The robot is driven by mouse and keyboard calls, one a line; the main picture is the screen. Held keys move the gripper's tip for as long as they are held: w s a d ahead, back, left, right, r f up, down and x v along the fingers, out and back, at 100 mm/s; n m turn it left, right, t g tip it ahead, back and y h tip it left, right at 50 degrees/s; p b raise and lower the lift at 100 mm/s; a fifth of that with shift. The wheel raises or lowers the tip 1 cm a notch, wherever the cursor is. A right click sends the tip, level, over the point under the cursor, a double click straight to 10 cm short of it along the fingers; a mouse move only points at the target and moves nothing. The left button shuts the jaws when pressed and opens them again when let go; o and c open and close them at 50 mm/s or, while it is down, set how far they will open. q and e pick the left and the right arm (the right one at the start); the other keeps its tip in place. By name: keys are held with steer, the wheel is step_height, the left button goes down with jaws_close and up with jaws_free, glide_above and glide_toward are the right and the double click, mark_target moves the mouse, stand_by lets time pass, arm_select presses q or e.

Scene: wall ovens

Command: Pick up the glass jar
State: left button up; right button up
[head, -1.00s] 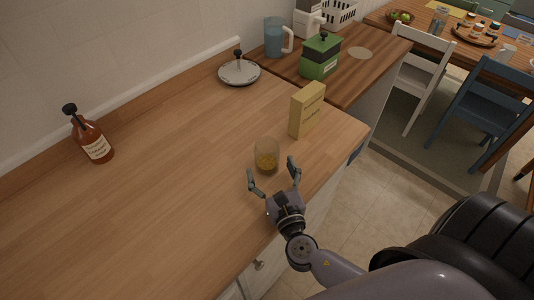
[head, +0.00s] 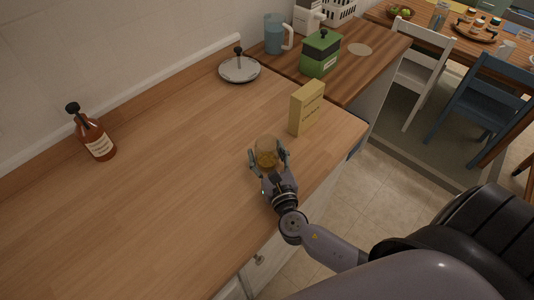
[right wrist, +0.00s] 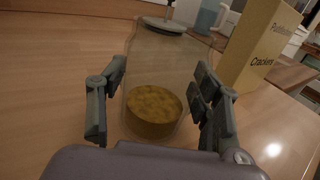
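The glass jar (head: 267,146) stands upright on the wooden counter near its front edge. It is clear, with a yellow-brown layer in its bottom. My right gripper (head: 269,157) has its two fingers on either side of the jar. In the right wrist view the jar (right wrist: 158,75) fills the space between the fingers of the right gripper (right wrist: 158,88). The finger pads are very close to the glass on both sides; I cannot tell whether both press on it. My left gripper is not in view.
A yellow crackers box (head: 306,108) stands just behind and right of the jar, close to the right finger. A brown bottle (head: 96,138) stands at the left and a lidded dish (head: 240,70) at the back. The middle of the counter (head: 165,175) is clear.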

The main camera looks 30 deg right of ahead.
steer(key=c, duration=0.8)
steer(key=shift+r, duration=0.1)
